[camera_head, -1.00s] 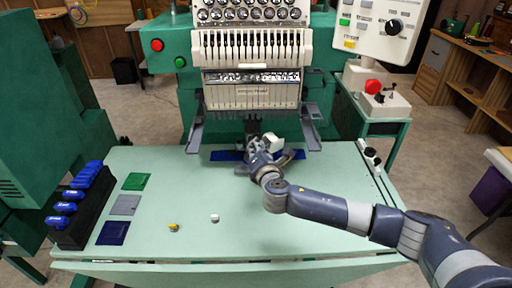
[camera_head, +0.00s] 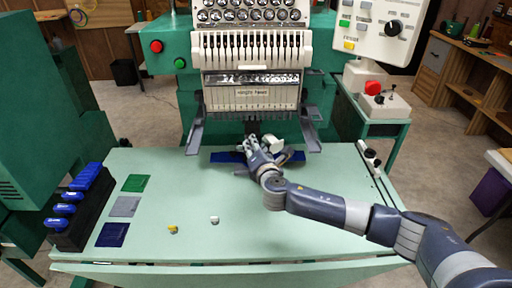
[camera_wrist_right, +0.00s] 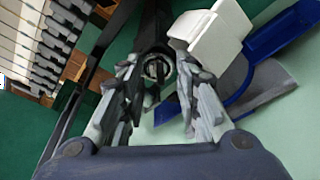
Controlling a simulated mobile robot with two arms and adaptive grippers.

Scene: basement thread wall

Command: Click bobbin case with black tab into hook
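My right gripper (camera_head: 254,146) reaches under the needle heads of the green embroidery machine. In the right wrist view its two fingers (camera_wrist_right: 157,80) stand apart. Between and just beyond the fingertips is a dark round part with a metallic ring and a black strip (camera_wrist_right: 157,68). I cannot tell whether this is the hook alone or the bobbin case with the black tab in it. The fingers seem clear of it on both sides. Two small pieces, one with yellow (camera_head: 173,229) and one whitish (camera_head: 214,220), lie on the table. My left gripper is out of view.
A white block (camera_wrist_right: 215,38) stands close to the right finger, beside a blue tray (camera_wrist_right: 270,45). The needle bar row (camera_head: 250,97) hangs above my gripper. Blue-handled tools (camera_head: 80,190) stand in a black rack at the left. The table's front middle (camera_head: 270,240) is mostly clear.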

